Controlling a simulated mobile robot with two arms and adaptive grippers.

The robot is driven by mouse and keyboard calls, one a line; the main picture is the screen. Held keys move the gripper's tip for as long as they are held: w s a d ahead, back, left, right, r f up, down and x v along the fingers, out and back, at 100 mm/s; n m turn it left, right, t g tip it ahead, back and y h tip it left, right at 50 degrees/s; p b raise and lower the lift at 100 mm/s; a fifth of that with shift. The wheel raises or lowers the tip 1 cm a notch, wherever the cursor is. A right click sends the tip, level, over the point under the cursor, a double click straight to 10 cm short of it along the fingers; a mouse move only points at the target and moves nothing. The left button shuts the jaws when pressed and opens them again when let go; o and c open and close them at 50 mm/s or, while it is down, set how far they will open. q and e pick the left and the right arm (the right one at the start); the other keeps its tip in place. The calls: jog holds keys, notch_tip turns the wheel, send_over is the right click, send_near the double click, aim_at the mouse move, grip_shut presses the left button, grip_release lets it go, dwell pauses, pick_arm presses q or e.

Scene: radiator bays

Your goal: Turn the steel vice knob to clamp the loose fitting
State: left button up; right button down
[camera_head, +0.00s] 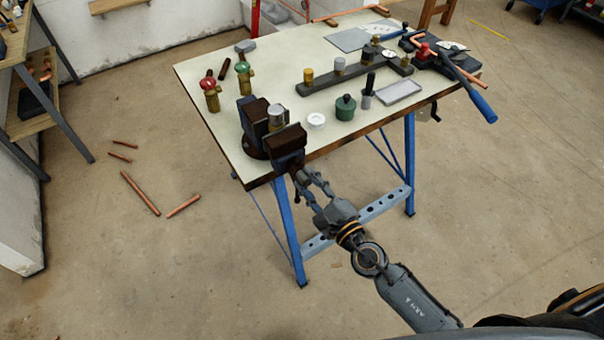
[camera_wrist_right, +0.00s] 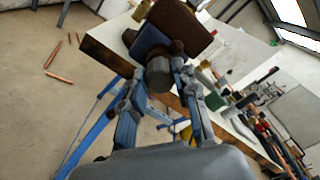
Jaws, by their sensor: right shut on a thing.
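A dark brown and blue-grey bench vice (camera_head: 256,130) stands at the near left corner of the workbench, and its front jaw (camera_wrist_right: 177,28) shows at the top of the right wrist view. A small metallic fitting (camera_head: 276,114) stands upright between the jaws; I cannot tell whether both jaws touch it. The steel knob (camera_wrist_right: 160,74) sticks out from the vice's front. My right gripper (camera_head: 307,181) is at the bench's front edge, its fingers (camera_wrist_right: 169,72) on either side of the knob and shut on it. In the head view the knob is mostly hidden. My left gripper is not in view.
The workbench (camera_head: 210,128) also holds valves with red and green handles (camera_head: 210,92), a white round puck (camera_head: 316,119), a green container (camera_head: 345,107) and a pipe bender with a blue handle (camera_head: 470,90). Copper pipes (camera_head: 140,193) lie on the floor at left.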

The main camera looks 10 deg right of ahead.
jog(key=m, duration=0.4)
jog(key=shift+f+m+b, duration=0.15)
jog(key=shift+m+b, duration=0.2)
jog(key=shift+m, duration=0.05)
jog(key=m, duration=0.8)
jog(key=shift+m, duration=0.4)
jog(key=m, duration=0.5)
jog(key=m+p, duration=0.1)
jog(key=m, duration=0.3)
jog(key=shift+r, duration=0.25)
jog(key=m+p, duration=0.1)
jog(key=m, duration=0.2)
jog(key=m+p, duration=0.1)
jog(key=m, duration=0.3)
jog(key=shift+f, duration=0.1)
jog(key=shift+f+m, duration=0.15)
jog(key=shift+m, duration=0.35)
jog(key=c, duration=1.3)
grip_release()
jog(key=shift+c, duration=0.2)
jog(key=shift+o, duration=0.7)
